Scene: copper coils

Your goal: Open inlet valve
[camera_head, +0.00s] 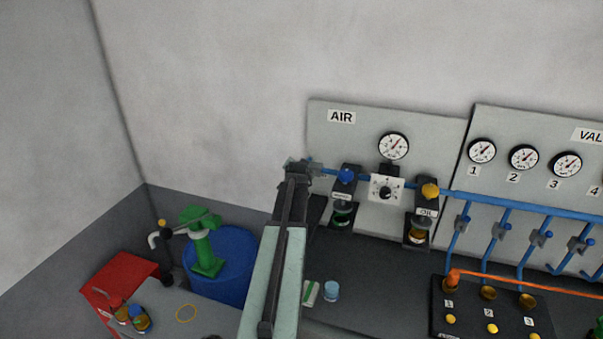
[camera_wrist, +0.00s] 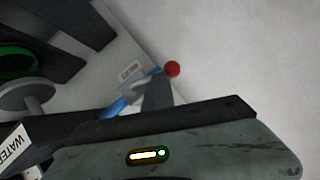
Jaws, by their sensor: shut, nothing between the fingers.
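A small red ball knob (camera_wrist: 172,69) shows just beyond a dark fingertip in the wrist view, next to a grey valve body on a blue pipe (camera_wrist: 115,107). A small white label (camera_wrist: 131,70) is on the panel behind it, too blurred to read. In the head view, my gripper (camera_head: 297,172) is at the left end of the blue air line, at the left edge of the AIR panel (camera_head: 350,142). It hides most of the inlet valve there. My gripper is shut and empty. I cannot tell whether it touches the knob.
The water filter (camera_head: 342,213), a regulator with gauge (camera_head: 387,188) and the oil unit (camera_head: 420,228) stand right of my gripper. A valve board with several gauges is farther right. A blue drum (camera_head: 228,268) with a green pump and a red box (camera_head: 115,285) are lower left.

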